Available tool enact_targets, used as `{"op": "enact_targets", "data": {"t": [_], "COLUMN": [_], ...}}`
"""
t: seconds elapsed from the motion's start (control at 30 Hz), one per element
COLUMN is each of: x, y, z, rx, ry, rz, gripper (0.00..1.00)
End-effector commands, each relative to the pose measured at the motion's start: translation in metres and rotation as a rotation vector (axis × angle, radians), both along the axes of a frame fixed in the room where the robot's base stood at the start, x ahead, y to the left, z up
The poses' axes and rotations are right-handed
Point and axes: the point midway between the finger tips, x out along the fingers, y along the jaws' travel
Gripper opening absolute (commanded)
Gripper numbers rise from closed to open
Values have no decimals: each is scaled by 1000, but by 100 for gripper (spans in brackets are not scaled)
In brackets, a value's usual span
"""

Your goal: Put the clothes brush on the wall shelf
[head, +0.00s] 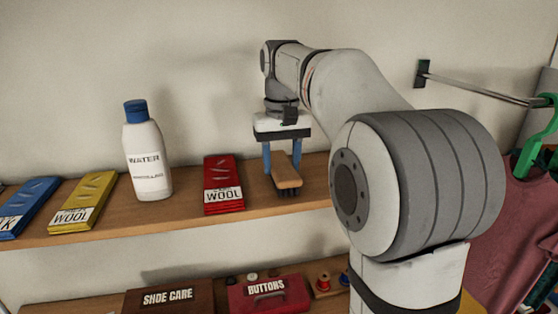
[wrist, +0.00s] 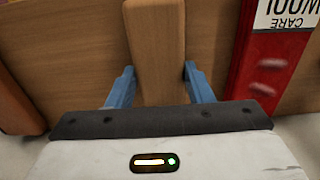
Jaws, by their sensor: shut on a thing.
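The clothes brush (head: 286,172) has a light wooden back and dark bristles below. My gripper (head: 283,168) points down with its blue fingers on either side of the brush and is shut on it. The brush is at the wooden wall shelf (head: 110,222), right of a red wool care packet; I cannot tell whether its bristles touch the board. In the wrist view the brush (wrist: 157,45) runs between the two blue fingers (wrist: 156,85), with the shelf board behind it.
On the shelf are a red wool packet (head: 223,184), a white water bottle (head: 147,155), and yellow (head: 84,203) and blue (head: 26,206) packets. Below are a shoe care box (head: 168,298) and buttons box (head: 268,294). A metal rail (head: 485,88) with hanging clothes is at right.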

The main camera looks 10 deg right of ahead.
Motion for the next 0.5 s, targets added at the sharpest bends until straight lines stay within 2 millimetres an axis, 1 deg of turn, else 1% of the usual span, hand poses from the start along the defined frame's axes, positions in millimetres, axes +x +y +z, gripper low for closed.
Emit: {"op": "enact_targets", "data": {"t": [0.27,0.37,0.4,0.5], "x": [0,0,0,0], "y": [0,0,1,1], "z": [-2,-5,-4,-4], "rx": [0,0,0,0], "ry": [-2,-1,-1,-1], "rz": [1,1,1,1], "gripper": [21,21,49,57]}}
